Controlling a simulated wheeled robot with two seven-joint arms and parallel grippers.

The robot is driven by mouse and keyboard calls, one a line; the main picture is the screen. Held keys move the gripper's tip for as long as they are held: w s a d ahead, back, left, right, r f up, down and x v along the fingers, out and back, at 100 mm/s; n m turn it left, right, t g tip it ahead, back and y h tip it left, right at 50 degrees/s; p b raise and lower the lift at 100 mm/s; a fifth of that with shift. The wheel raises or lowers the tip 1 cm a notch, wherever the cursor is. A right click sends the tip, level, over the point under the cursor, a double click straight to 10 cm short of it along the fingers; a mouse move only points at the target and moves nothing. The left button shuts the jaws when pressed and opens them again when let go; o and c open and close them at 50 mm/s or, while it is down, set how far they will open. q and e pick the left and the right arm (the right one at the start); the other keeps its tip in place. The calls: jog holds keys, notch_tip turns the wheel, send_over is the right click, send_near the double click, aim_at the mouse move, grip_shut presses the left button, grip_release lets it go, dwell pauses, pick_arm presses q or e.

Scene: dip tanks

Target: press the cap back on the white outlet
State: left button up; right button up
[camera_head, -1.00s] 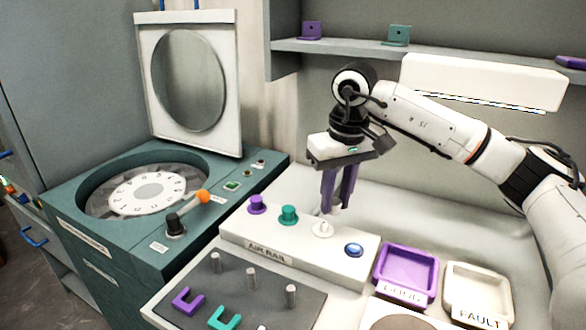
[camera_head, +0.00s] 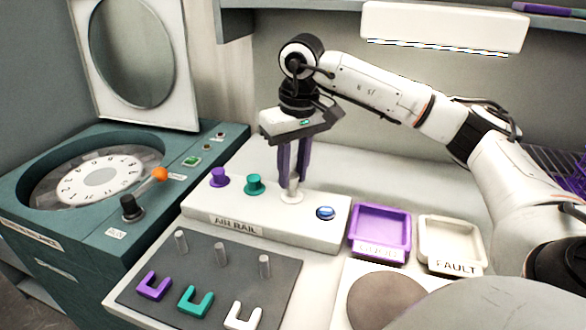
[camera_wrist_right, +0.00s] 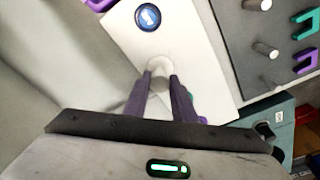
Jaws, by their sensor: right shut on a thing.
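The white outlet (camera_head: 292,197) stands on the air rail (camera_head: 330,240), right of the teal outlet. My right gripper (camera_head: 293,178) points straight down over it, with purple fingers shut on a pale cap (camera_head: 295,181). The cap is upright between the fingertips and in line with the outlet. It seems to touch the outlet's top, but I cannot tell whether it is seated. In the right wrist view the pale cap (camera_wrist_right: 160,67) shows between the fingertips and hides most of the outlet. My left gripper is not in view.
A purple outlet (camera_head: 219,178) and a teal outlet (camera_head: 254,184) stand left on the rail; a blue button (camera_head: 325,213) is close on the right. Purple tray (camera_head: 408,230) and white FAULT tray (camera_head: 480,245) lie further right. Metal pegs and coloured clips are in front.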

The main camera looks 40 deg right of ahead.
jog(key=shift+p, duration=0.3)
dwell(0.9)
jog(key=shift+f+b, duration=0.5)
jog(key=shift+f, duration=0.5)
dwell(0.9)
jog(key=o, duration=1.1)
notch_tip(320, 180, up, 10)
jog(key=s, duration=0.1)
jog(key=shift+s+a+r+p, duration=0.15)
jog(key=shift+p, duration=0.2)
jog(key=shift+s, duration=0.1)
